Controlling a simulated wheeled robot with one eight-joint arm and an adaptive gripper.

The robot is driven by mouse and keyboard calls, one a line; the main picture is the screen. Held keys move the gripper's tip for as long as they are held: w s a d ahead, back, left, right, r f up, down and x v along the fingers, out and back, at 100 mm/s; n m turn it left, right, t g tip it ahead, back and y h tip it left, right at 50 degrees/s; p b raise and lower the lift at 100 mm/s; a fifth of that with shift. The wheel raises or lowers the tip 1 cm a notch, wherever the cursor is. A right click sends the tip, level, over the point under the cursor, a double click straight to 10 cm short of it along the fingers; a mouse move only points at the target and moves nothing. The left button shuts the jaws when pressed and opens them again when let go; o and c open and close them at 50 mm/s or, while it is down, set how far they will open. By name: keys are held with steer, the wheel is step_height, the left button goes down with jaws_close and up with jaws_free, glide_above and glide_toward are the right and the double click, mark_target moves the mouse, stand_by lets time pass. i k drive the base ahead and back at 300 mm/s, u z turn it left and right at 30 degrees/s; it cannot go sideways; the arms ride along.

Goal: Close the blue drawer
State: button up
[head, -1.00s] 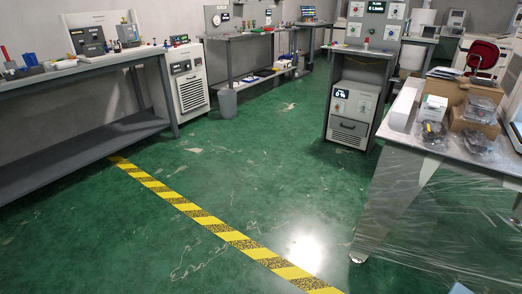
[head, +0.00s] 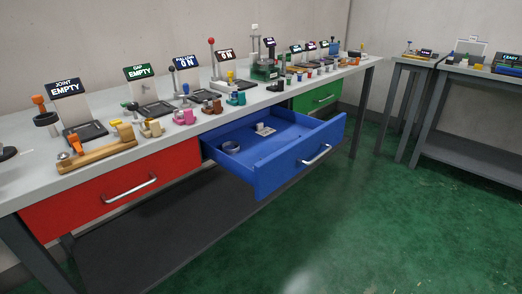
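The blue drawer (head: 280,167) is pulled well out from under the grey workbench, between a red drawer and a green drawer. Its front panel carries a silver bar handle (head: 314,156). Inside lie a grey ring-shaped part (head: 230,147) at the left and a small pale block (head: 264,129) farther back. My gripper is not in view.
The red drawer (head: 110,192) and the green drawer (head: 317,97) look shut. The workbench top (head: 200,131) holds display signs, fixtures and small coloured parts. A dark lower shelf (head: 180,230) runs below. Green floor (head: 400,220) in front and to the right is clear.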

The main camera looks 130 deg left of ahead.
mark_target(285, 154)
steer(key=u, duration=4.2)
